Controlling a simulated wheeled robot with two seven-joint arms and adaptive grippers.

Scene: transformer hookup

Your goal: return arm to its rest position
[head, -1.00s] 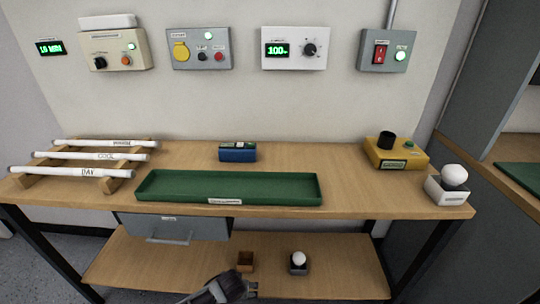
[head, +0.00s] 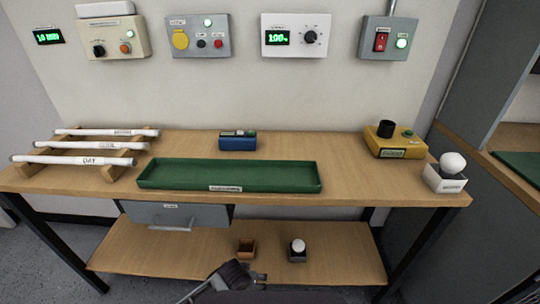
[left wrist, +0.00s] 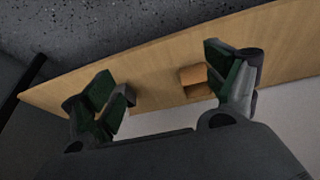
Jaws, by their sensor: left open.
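My left gripper (left wrist: 168,95) is open and empty in the left wrist view, its two dark green-padded fingers spread apart. Past its fingertips lie the lower wooden shelf (left wrist: 150,65) and a small brown box (left wrist: 193,76). In the head view my left gripper (head: 258,277) and its wrist show at the bottom centre, in front of the lower shelf (head: 330,255). The fingers are small and partly hidden there. My right gripper is not in view.
The workbench (head: 300,146) carries a green tray (head: 230,186), a rack of white tubes (head: 105,175), a blue device (head: 238,141) and a yellow device (head: 395,142). A drawer (head: 175,214) hangs under it. A brown box (head: 246,246) and a white-topped holder (head: 298,250) stand on the shelf.

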